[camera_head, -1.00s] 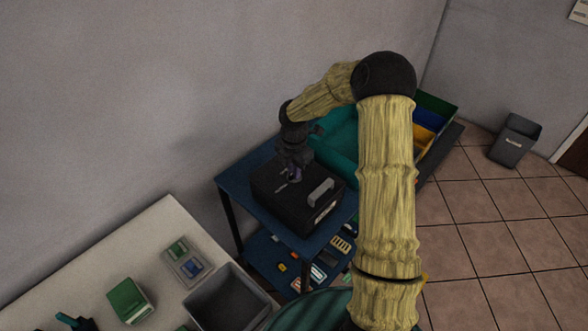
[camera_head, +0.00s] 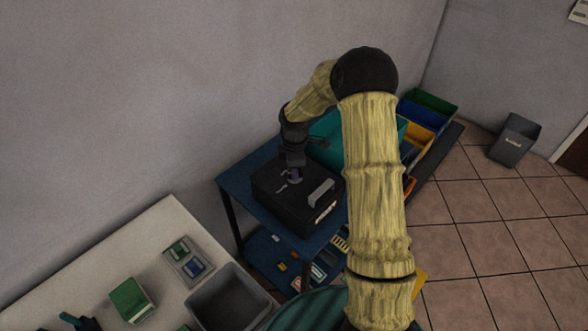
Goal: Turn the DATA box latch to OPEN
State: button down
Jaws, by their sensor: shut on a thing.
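A black box (camera_head: 278,203) with a grey handle block (camera_head: 321,192) and a pale label on its front side sits on the blue cart (camera_head: 237,187). My gripper (camera_head: 295,178) points down at the top of the box, left of the handle block. It is shut on a small purplish latch knob (camera_head: 296,180) there. A light mark shows on the lid just left of the gripper. The fingers are small and dark, and the latch's exact angle is hard to tell. The label's wording is too small to read.
A teal bin (camera_head: 328,150) stands behind the box, with a green, a blue (camera_head: 425,117) and a yellow bin beyond. Loose small items lie on the cart's lower shelf. A white table (camera_head: 110,258) with a grey tray (camera_head: 228,300) is at lower left.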

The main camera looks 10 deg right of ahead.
jog(key=m, duration=0.5)
jog(key=shift+w+d+r+m, duration=0.1)
jog(key=shift+d+m, duration=0.1)
jog(key=shift+m, duration=2.5)
jog(key=c, duration=1.5)
grip_release()
jog(key=shift+a, duration=0.1)
